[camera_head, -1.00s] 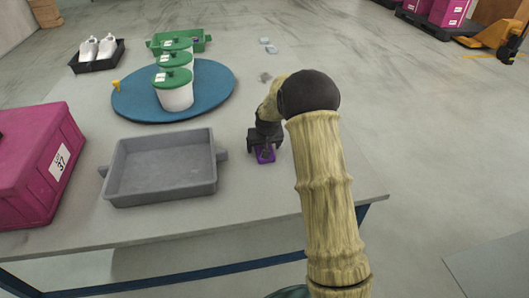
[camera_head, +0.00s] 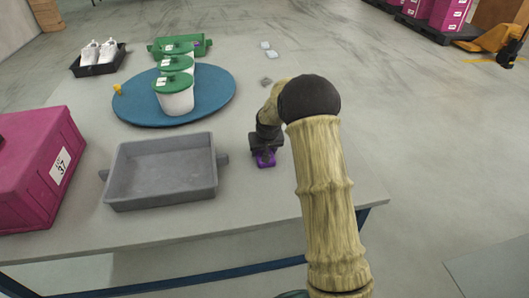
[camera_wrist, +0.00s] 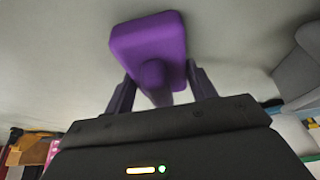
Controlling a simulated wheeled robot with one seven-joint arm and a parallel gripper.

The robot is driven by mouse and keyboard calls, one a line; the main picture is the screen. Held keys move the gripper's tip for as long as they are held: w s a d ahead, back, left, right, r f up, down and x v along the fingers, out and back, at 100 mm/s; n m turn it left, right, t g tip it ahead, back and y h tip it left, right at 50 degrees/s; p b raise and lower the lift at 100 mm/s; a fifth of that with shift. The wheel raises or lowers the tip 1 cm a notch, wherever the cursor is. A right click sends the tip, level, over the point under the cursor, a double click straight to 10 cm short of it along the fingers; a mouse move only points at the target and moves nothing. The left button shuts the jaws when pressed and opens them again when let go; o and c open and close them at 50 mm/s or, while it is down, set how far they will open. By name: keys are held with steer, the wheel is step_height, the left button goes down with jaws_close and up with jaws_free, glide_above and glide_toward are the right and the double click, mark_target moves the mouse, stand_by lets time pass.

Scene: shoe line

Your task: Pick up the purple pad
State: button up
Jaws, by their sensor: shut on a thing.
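The purple pad (camera_head: 264,160) is at my gripper (camera_head: 265,152), over the right part of the table, to the right of the grey tray. In the wrist view the purple pad (camera_wrist: 149,45) is a rounded block with a round knob on it. My gripper (camera_wrist: 158,90) is shut on the pad, its dark fingers on both sides of the knob. Whether the pad touches the table is hard to tell.
A grey tray (camera_head: 161,201) stands left of my gripper. A blue round mat (camera_head: 215,100) holds white tubs with green lids (camera_head: 174,92). A magenta box (camera_head: 30,180) is at the left. A green tray (camera_head: 205,45) and small grey pads (camera_head: 270,54) lie farther back.

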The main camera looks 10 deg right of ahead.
step_height(320, 180, up, 10)
steer(key=p, duration=0.2)
steer(key=shift+d+p, duration=0.1)
steer(key=shift+p, duration=0.3)
steer(key=shift+o, duration=1.1)
steer(key=shift+c, duration=0.4)
steer(key=shift+f, duration=0.1)
